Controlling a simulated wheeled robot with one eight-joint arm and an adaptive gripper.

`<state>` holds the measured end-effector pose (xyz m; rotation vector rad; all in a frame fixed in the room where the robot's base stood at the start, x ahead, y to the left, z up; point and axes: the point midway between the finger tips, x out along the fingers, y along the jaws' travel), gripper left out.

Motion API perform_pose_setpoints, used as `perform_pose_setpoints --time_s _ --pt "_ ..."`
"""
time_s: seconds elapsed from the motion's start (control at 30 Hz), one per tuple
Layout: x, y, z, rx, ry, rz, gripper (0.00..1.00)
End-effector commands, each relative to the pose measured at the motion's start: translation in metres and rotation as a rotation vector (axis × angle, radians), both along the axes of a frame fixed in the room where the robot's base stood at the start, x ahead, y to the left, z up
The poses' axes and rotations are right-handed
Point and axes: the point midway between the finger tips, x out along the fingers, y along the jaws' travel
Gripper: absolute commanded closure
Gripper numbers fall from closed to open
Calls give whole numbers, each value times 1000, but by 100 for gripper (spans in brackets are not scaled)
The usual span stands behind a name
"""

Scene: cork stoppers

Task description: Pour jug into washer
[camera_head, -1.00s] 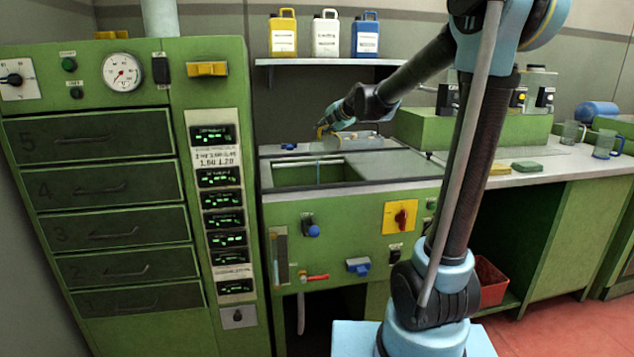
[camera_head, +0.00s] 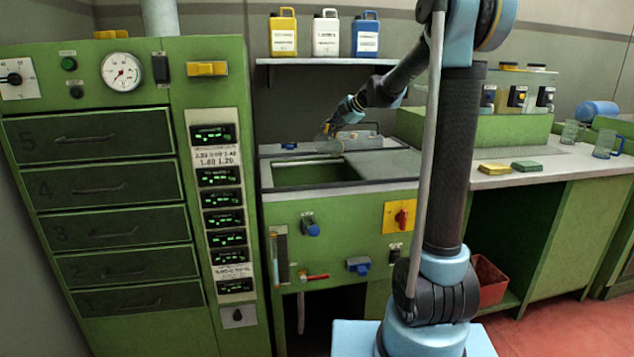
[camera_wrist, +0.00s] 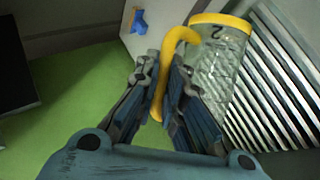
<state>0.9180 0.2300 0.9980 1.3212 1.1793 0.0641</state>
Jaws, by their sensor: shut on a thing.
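The clear jug (camera_wrist: 213,70) has a yellow rim marked 2 and a yellow handle (camera_wrist: 166,75). My gripper (camera_wrist: 164,98) is shut on the handle in the wrist view. In the head view my gripper (camera_head: 334,126) and the jug (camera_head: 328,146) are small, above the back right of the washer's opening. The washer (camera_head: 340,215) is a green cabinet with a grey top and an open rectangular basin (camera_head: 308,174). The jug's contents and exact tilt are hard to tell.
A green drawer cabinet (camera_head: 95,190) stands close on the left. A shelf (camera_head: 330,62) with yellow, white and blue jerrycans is above the washer. On the right, a counter (camera_head: 545,168) carries a yellow pad (camera_head: 494,169), a green pad (camera_head: 527,166) and clear jugs (camera_head: 606,144).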

Motion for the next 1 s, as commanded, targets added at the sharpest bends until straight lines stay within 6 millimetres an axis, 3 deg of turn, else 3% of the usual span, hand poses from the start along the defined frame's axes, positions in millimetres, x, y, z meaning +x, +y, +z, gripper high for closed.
perform_pose_setpoints --time_s 0.07,0.33,1.0 --pt "6 -3 7 20 42 -2 100" --pt "15 -8 -12 90 178 -2 100" --pt "44 -23 -17 272 539 -4 100"
